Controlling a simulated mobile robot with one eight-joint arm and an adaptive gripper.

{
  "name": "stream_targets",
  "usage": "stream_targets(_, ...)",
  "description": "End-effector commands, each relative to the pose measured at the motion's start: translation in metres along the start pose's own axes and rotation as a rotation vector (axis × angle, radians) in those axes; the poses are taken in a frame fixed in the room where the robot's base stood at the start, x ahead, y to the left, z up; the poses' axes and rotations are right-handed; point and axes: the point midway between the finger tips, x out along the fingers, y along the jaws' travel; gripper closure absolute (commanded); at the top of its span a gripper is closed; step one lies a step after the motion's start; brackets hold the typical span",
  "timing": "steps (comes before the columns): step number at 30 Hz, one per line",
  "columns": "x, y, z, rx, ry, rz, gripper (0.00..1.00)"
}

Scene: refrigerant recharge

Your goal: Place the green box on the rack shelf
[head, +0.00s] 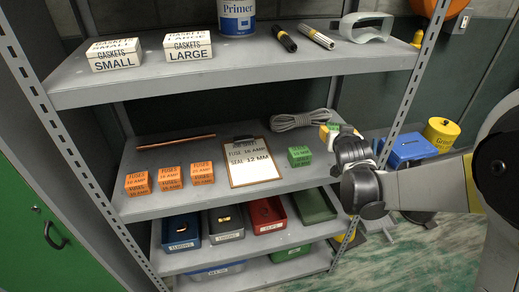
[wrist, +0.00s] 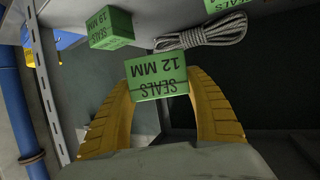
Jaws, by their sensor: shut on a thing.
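A green box marked SEALS 12 MM (wrist: 158,77) is between the two yellow fingers of my gripper (wrist: 162,98) in the wrist view. My gripper is shut on it. In the head view my gripper (head: 331,131) is over the right part of the rack's middle shelf (head: 222,205) and mostly hides the box. I cannot tell whether the box touches the shelf. Another green box (head: 299,156) sits on this shelf left of my gripper. The wrist view shows a green box marked SEALS 19 MM (wrist: 110,27) and part of another green box (wrist: 228,5) at the top edge.
Orange fuse boxes (head: 170,178), a clipboard (head: 253,163) reading FUSE 16 AMP, SEAL 12 MM, a copper rod (head: 175,141) and coiled rope (head: 302,119) lie on the middle shelf. The upper shelf (head: 240,66) overhangs it. A rack post (head: 408,90) stands right. Bins (head: 181,232) are below.

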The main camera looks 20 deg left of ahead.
Motion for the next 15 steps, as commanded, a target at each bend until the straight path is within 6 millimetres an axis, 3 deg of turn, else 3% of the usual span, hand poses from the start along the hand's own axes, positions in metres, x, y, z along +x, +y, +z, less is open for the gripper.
stream_targets(5, 0.004, -0.003, 0.001, -0.004, 0.000, -0.008, 0.71)
stream_targets(15, 0.026, -0.002, 0.055, -0.004, 0.000, -0.006, 0.71)
